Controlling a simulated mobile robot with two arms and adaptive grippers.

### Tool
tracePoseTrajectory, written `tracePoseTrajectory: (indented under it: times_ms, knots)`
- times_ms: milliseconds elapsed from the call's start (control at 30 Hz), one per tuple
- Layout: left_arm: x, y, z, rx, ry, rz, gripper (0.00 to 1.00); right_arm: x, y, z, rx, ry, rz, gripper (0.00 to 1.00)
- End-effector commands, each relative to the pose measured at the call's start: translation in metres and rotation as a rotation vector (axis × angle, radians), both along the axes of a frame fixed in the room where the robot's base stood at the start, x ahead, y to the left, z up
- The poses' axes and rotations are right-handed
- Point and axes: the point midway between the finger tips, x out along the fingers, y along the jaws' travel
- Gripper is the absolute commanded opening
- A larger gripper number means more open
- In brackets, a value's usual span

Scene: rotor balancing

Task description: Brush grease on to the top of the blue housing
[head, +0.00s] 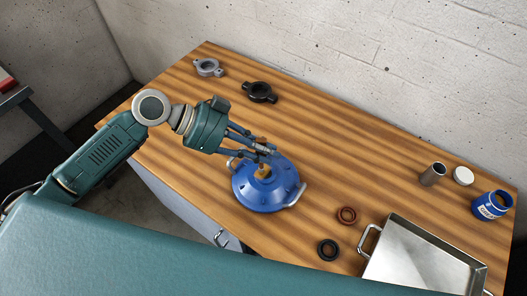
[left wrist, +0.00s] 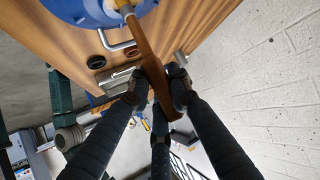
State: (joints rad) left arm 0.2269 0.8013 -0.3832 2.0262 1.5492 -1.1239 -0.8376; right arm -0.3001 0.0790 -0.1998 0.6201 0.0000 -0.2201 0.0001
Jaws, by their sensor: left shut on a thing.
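The blue housing (head: 262,194) stands on the wooden table, a round domed body with metal handles at its sides. It also shows at the top of the left wrist view (left wrist: 72,8). My left gripper (head: 264,150) is above the housing, shut on a brush. The brush's brown wooden handle (left wrist: 150,62) passes between the fingers in the left wrist view. Its tan head (head: 263,171) points down at the housing's top centre; whether it touches cannot be told. An open blue tin (head: 492,206) with a pale label stands at the table's right. My right gripper is not in view.
A metal tray (head: 385,232) lies at the front right. A brown ring (head: 347,215) and a black ring (head: 328,250) lie between it and the housing. A metal cup (head: 433,174) and white lid (head: 463,176) stand near the tin. Grey (head: 208,67) and black (head: 260,92) flanges lie at the back.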

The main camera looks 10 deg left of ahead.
Motion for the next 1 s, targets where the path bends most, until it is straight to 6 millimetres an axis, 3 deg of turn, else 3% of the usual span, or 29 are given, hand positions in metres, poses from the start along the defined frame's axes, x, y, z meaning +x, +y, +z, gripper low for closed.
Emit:
tracePoseTrajectory:
  times_ms: [1000]
  knots:
    - [0.02, -0.008, -0.001, 0.001, 0.0, 0.0, 0.0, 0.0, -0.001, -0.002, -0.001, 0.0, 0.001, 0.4]
